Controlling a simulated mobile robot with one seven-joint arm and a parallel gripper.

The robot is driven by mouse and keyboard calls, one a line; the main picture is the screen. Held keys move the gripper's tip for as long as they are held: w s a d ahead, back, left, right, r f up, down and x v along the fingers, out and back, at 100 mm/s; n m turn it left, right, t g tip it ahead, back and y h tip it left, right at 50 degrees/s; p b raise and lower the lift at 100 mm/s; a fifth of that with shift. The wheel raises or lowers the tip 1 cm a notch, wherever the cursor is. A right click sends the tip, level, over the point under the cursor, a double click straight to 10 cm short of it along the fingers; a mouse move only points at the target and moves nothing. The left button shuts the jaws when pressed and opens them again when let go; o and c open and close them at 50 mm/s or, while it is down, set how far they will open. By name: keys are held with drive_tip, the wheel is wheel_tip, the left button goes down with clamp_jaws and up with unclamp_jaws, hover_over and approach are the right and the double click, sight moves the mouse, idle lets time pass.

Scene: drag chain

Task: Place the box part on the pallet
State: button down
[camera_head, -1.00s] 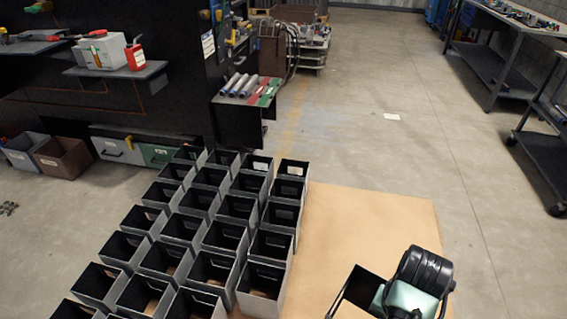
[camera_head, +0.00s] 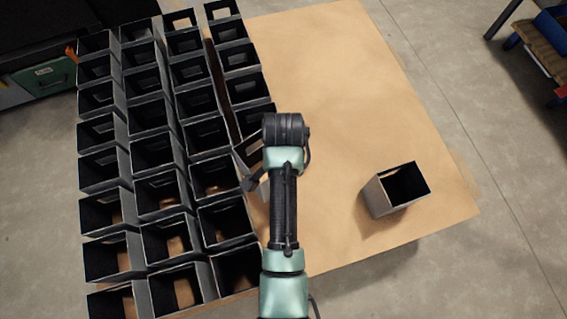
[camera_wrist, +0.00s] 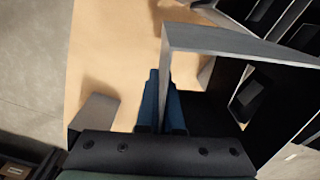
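My gripper (camera_head: 252,184) is at the right edge of these rows, beside a tilted box part (camera_head: 250,150) that my arm partly hides. In the wrist view, the blue fingers (camera_wrist: 161,103) stand either side of a thin wall of this near box part (camera_wrist: 215,40) and look closed on it. Whether its base touches the pallet is hidden.
A single box part (camera_head: 380,197) stands apart near the pallet's right corner. Bare board lies between it and my arm. Grey floor (camera_head: 470,75) surrounds the pallet. A rack with blue items (camera_head: 552,30) is at the top right, and a dark cabinet with a green drawer (camera_head: 45,78) at the top left.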

drive_tip(key=f+m+b, duration=0.1)
drive_tip(key=f, duration=0.4)
drive_tip(key=s+f+m+b, duration=0.1)
drive_tip(key=f+b, duration=0.1)
drive_tip(key=f, duration=0.2)
drive_tip(key=s+f+m+b, duration=0.1)
drive_tip(key=f+m, duration=0.1)
drive_tip(key=f, duration=0.3)
drive_tip(key=shift+s+d+f, duration=0.2)
drive_tip(key=shift+s+f, duration=0.05)
drive_tip(key=shift+f, duration=0.05)
drive_tip(key=shift+f+b, duration=0.2)
drive_tip(key=shift+b, duration=0.15)
drive_tip(key=c, duration=1.1)
unclamp_jaws()
drive_tip(key=shift+s, duration=0.1)
drive_tip(key=shift+o, duration=0.2)
